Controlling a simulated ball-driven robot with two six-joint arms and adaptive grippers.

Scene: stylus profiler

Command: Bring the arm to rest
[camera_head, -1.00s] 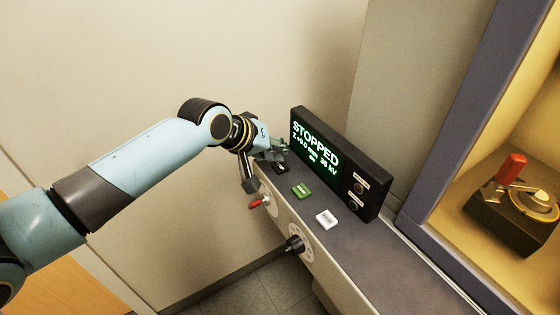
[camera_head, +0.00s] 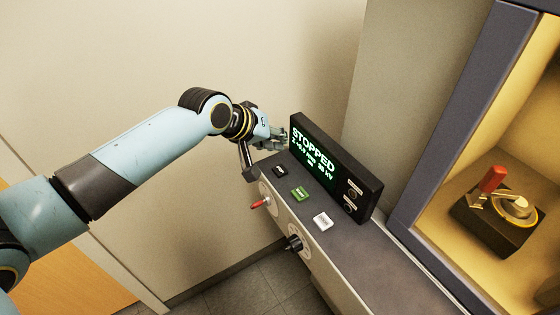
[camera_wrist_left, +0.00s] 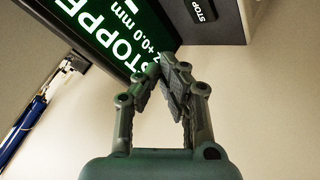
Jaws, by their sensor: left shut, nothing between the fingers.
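My left arm (camera_head: 140,150) reaches in from the left in the head view. Its gripper (camera_head: 283,140) is at the far left end of the console, beside the left edge of the display (camera_head: 315,157), above the panel. In the left wrist view the gripper (camera_wrist_left: 168,75) is shut with its fingertips together and nothing between them. The display, reading STOPPED, lies behind the fingers there (camera_wrist_left: 100,30). A black button (camera_head: 280,171) stands clear of the gripper on the panel; it also shows in the left wrist view, marked STOP (camera_wrist_left: 200,10). My right gripper is not in view.
The console top (camera_head: 350,240) also bears a green button (camera_head: 300,193) and a white button (camera_head: 323,221). A red-tipped lever (camera_head: 260,203) and a black knob (camera_head: 294,243) stick out from its front. At right, a lit chamber holds a dark block with a red handle (camera_head: 492,178).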

